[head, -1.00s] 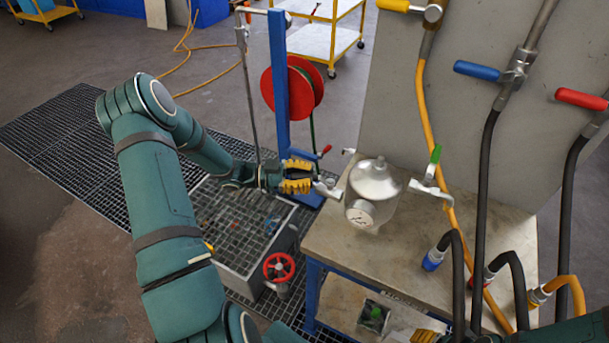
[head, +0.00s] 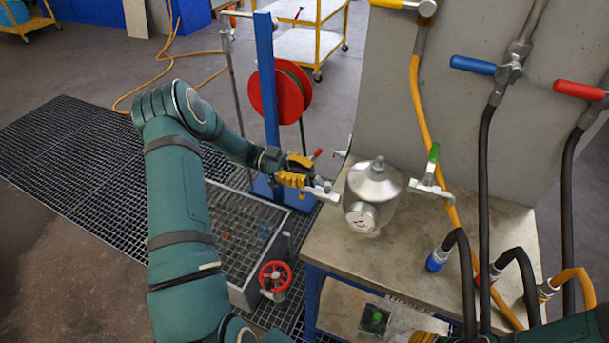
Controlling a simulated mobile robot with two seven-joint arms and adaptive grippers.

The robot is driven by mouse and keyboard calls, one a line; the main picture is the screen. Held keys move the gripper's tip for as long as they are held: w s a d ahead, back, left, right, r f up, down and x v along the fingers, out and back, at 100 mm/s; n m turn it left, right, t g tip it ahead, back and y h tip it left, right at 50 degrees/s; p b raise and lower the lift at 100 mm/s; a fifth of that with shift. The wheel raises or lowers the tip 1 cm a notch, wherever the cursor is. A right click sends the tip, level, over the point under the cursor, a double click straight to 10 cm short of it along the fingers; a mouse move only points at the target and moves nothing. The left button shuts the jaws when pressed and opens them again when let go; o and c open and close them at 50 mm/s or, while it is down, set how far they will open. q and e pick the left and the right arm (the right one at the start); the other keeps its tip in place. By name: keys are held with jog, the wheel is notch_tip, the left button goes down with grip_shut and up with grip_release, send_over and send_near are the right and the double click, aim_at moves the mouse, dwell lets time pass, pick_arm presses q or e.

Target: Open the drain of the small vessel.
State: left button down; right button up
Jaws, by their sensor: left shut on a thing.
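The small vessel (head: 372,186) is a rounded grey metal pot with a domed lid and a round flanged face, standing on the worn bench. A short pipe with a valve (head: 325,192) leaves its left side. A lever with a red tip (head: 318,153) shows just behind my left gripper (head: 298,172). The yellow fingers of this gripper are shut on the lever, left of the vessel; they hide most of it.
The bench (head: 420,265) is bare in front of the vessel. Hoses and a grey panel (head: 450,120) with blue and red handles stand at the right. A blue post (head: 268,80) with a red reel (head: 290,95) stands behind the gripper. A grated pit with a red handwheel (head: 276,275) lies below.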

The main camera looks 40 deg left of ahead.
pick_arm(q)
jog(key=shift+w+r, duration=0.15)
jog(key=shift+r, duration=0.05)
jog(key=c, duration=0.9)
grip_release()
jog(key=shift+o, duration=0.2)
jog(key=shift+f, duration=0.1)
jog(key=s+a, duration=0.2)
jog(key=a, duration=0.9)
jog(key=shift+a, duration=0.4)
jog(key=shift+s, duration=0.1)
